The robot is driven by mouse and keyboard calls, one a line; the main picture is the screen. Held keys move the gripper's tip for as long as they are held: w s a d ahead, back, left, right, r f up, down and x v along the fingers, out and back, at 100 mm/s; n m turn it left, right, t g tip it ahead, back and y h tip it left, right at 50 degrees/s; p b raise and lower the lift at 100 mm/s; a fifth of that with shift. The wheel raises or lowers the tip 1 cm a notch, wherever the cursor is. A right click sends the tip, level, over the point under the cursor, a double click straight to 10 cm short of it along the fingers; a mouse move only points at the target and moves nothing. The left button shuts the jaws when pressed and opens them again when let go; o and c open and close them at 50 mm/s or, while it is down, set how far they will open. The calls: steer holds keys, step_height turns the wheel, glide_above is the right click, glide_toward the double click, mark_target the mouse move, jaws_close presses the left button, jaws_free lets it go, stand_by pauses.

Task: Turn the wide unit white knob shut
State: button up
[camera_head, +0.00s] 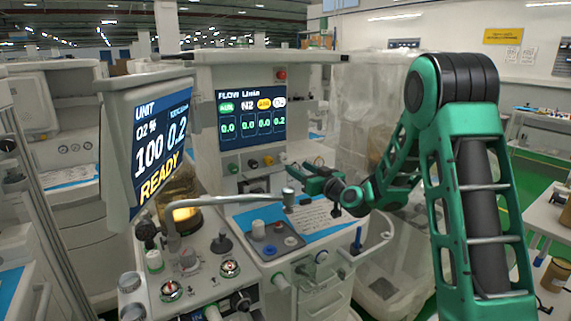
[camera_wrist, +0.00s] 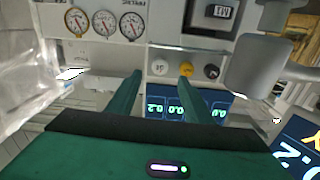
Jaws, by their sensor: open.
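The wide unit (camera_head: 222,82) carries a FLOW screen (camera_head: 252,117) with a row of knobs below it. The white knob (camera_head: 281,157) is at the right end of that row, under the reading 0.2; the other readings show 0.0. In the wrist view the white knob (camera_wrist: 159,67) appears between and just beyond my fingertips. My gripper (camera_head: 297,174) is open, with its two green fingers (camera_wrist: 161,80) pointing toward the panel. I cannot tell whether the fingers touch the knob.
The yellow knob (camera_wrist: 185,69) sits close beside one fingertip, with the black knob (camera_wrist: 211,71) beyond. Round gauges (camera_wrist: 104,23) lie near the row. A READY screen (camera_head: 160,145) stands left.

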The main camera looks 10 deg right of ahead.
mark_target(285, 160)
steer(key=x, duration=0.9)
steer(key=shift+w+f, duration=0.1)
steer(key=shift+w, duration=0.05)
steer(key=c, duration=1.1)
